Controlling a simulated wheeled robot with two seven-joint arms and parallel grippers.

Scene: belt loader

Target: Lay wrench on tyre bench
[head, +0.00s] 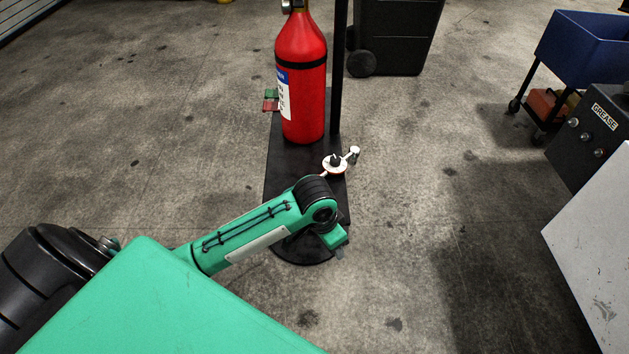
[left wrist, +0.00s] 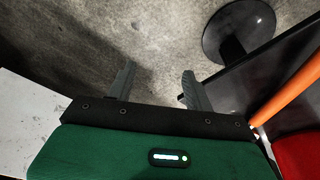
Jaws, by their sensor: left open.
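I cannot make out a wrench in either view, and I cannot identify a tyre bench for sure. My left gripper (left wrist: 159,70) is open in the left wrist view, with only bare concrete floor seen between its fingers. In the head view my left arm reaches in from the left, and the left gripper (head: 338,242) is mostly hidden below the wrist joint, over the front of a black stand. My right gripper is in neither view.
A red fire extinguisher (head: 302,85) stands on the black stand (head: 286,165). A small white disc-shaped fitting (head: 335,164) is close by my wrist. A grease cabinet (head: 597,135), white panel (head: 598,245), blue cart (head: 585,42) and black bin (head: 398,35) stand around. Open floor lies between.

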